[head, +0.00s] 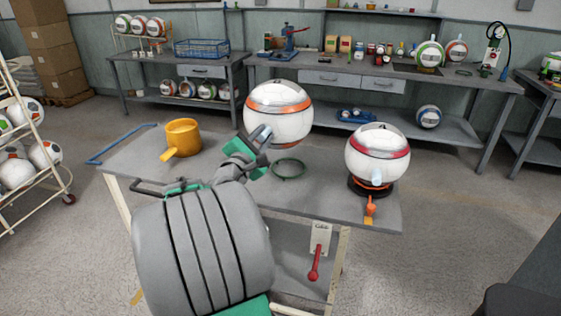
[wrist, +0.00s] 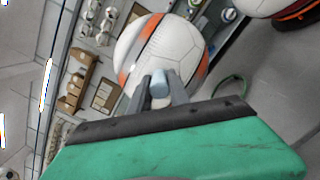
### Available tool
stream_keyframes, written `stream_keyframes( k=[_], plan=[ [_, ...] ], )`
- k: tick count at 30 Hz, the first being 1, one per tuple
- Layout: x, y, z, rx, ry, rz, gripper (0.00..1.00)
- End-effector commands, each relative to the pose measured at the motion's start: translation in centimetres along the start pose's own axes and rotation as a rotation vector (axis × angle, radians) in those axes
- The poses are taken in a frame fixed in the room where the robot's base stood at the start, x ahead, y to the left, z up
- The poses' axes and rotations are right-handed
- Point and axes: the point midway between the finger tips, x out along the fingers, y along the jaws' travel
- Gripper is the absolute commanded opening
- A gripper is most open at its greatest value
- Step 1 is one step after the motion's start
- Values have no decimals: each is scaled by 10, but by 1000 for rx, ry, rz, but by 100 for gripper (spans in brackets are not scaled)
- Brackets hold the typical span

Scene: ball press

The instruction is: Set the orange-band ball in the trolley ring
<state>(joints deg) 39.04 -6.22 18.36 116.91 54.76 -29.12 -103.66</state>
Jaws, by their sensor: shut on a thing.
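The orange-band ball (head: 284,111) is white with orange bands. My gripper (head: 262,138) is shut on the pale blue tab on its side. The wrist view shows the fingers (wrist: 160,92) closed on this tab, with the ball (wrist: 165,50) just beyond them. The ball appears raised above the trolley top (head: 235,180). A thin green ring (head: 277,175) lies on the trolley top, below the ball in the head view and empty. It also shows in the wrist view (wrist: 243,83), right of the ball. The exact height of the ball over the ring is unclear.
A red-band ball (head: 377,142) sits on a black and orange stand (head: 355,187) at the trolley's right. A yellow pot (head: 183,134) stands at the left. A red lever (head: 314,265) hangs at the trolley front. Benches stand behind, and a ball rack (head: 30,140) is at left.

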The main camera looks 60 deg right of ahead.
Motion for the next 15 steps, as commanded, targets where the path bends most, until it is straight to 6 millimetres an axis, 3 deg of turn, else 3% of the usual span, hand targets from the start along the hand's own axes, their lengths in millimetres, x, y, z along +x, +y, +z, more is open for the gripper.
stream_keyframes(
  k=[2, 6, 15],
  plan=[
    [21, -16, 0, 1, -7, -2, 0],
    [40, -44, -20, -1, -3, 0, 0],
    [59, -73, -39, -1, 1, 2, 0]
  ],
)
